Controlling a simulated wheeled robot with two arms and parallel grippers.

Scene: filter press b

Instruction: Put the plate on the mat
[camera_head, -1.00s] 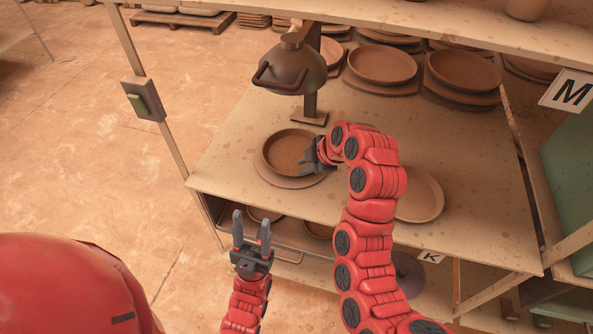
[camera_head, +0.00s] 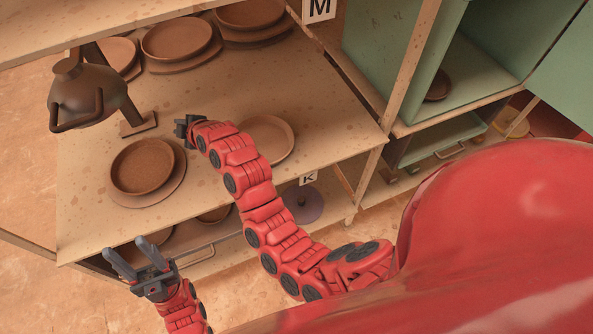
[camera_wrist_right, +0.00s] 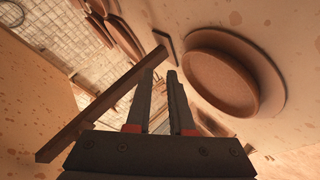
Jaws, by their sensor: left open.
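A brown round plate (camera_head: 142,166) with a raised rim lies flat on a wider, thin round mat (camera_head: 172,190) on the table, below the dark press head. In the right wrist view the plate (camera_wrist_right: 222,80) lies on the disc-shaped mat (camera_wrist_right: 272,75), which shows around its rim. My right gripper (camera_head: 180,130) is apart from the plate, up and to its right in the head view; its two fingers (camera_wrist_right: 161,74) stand apart with nothing between them. My left gripper (camera_head: 124,247) is open and empty in front of the table's front edge.
The dark press head (camera_head: 87,97) with its handle stands over the table's left part. A shallow plate (camera_head: 267,140) lies right of my right gripper, partly behind my arm. Stacked plates (camera_head: 176,40) stand at the back. A green cabinet (camera_head: 400,60) is at right.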

